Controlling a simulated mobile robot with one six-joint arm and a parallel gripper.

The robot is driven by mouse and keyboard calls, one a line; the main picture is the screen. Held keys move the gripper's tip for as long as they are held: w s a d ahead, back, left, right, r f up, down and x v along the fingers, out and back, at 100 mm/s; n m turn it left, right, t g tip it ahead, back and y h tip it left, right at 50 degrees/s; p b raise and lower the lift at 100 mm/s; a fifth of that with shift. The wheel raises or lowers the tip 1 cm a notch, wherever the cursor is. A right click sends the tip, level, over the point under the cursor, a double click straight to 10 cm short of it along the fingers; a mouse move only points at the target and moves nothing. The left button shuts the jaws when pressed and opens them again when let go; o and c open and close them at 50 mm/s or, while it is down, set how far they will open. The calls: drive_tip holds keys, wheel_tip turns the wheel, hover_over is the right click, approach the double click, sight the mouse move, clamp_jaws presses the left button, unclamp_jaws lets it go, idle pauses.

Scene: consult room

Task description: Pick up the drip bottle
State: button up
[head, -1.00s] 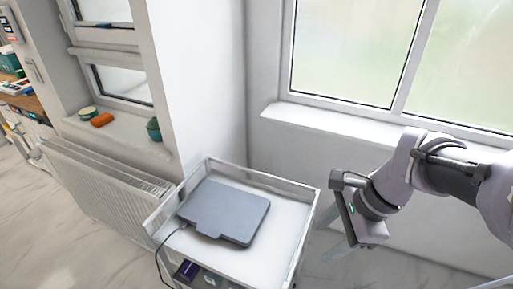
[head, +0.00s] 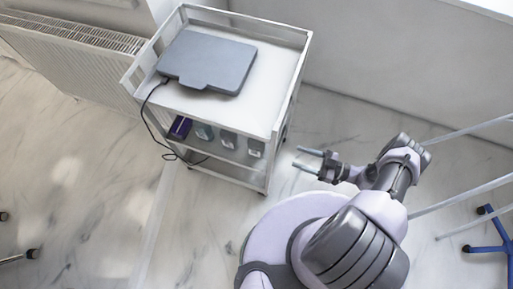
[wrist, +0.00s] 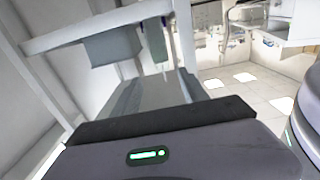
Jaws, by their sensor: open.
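My gripper (head: 306,160) is open and empty, to the right of the cart. Its two fingers point left toward the shelf, apart from the containers. In the wrist view, a blue-grey shape (wrist: 112,46) shows behind a pale rail, but I cannot tell what it is.
A flat grey device (head: 210,60) lies on the cart's top, its black cable (head: 146,115) hanging down the left side. A radiator (head: 70,45) stands at left. Pale poles (head: 465,195) and a blue wheeled base (head: 490,235) are at right.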

approach(261, 143)
drive_tip(key=w+a+f, duration=0.3)
drive_tip(key=a+f, duration=0.1)
drive_tip(key=x, duration=0.2)
drive_tip(key=b+x, duration=0.1)
drive_tip(key=x, duration=0.1)
drive_tip(key=r+x, duration=0.1)
drive_tip(key=shift+a+b, duration=0.4)
drive_tip(key=shift+a, duration=0.05)
clamp_jaws()
